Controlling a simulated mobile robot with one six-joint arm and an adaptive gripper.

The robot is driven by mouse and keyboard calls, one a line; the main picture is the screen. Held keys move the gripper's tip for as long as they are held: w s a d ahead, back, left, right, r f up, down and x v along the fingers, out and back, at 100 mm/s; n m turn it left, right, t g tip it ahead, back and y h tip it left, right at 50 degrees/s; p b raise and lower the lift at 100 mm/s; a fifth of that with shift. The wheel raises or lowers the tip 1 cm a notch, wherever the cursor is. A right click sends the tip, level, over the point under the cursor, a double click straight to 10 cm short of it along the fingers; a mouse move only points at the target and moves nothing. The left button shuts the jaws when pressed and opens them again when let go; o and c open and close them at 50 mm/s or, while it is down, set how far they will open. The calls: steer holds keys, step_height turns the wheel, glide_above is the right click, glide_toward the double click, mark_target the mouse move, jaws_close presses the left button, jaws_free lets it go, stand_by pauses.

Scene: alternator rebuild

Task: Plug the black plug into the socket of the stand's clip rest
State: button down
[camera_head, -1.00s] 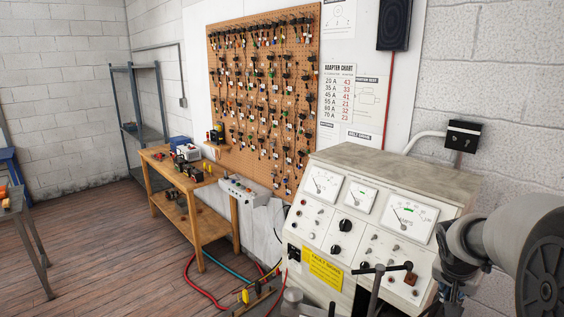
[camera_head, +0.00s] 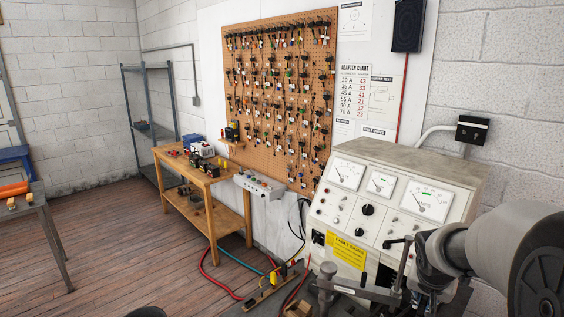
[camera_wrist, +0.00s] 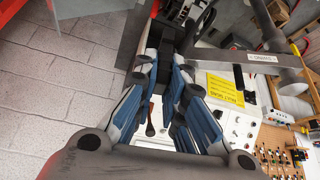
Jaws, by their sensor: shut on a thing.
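My gripper (camera_wrist: 165,75) shows in the wrist view with its blue-padded fingers closed together. A dark bit shows between them, which fits the black plug, but the fingers hide most of it. In the head view my arm covers the gripper at the lower right, in front of the white tester stand (camera_head: 345,208). The stand has several meters, knobs and a yellow label (camera_head: 346,250), which also shows in the wrist view (camera_wrist: 226,90). A low wooden piece with yellow and red parts (camera_head: 272,284) lies left of the stand's foot. I cannot make out the clip rest's socket.
A wooden bench (camera_head: 212,178) with small devices stands back left, under a pegboard (camera_head: 283,95) full of connectors. A grey control box (camera_head: 258,185) sits by the bench. Red and blue hoses (camera_head: 210,275) lie on the floor. Open floor is at the left.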

steer(key=s+a+f+n+t+y, duration=0.15)
steer(key=a+n, duration=0.25)
steer(key=a, duration=0.5)
steer(key=s+a+f+n+y, duration=0.2)
steer(key=s+a+n, duration=0.1)
steer(key=a, duration=0.7)
step_height(320, 180, down, 20)
steer(key=s+b, duration=0.1)
steer(key=b, duration=1.4)
steer(key=shift+s+d+b, duration=0.15)
steer(key=shift+b, duration=0.25)
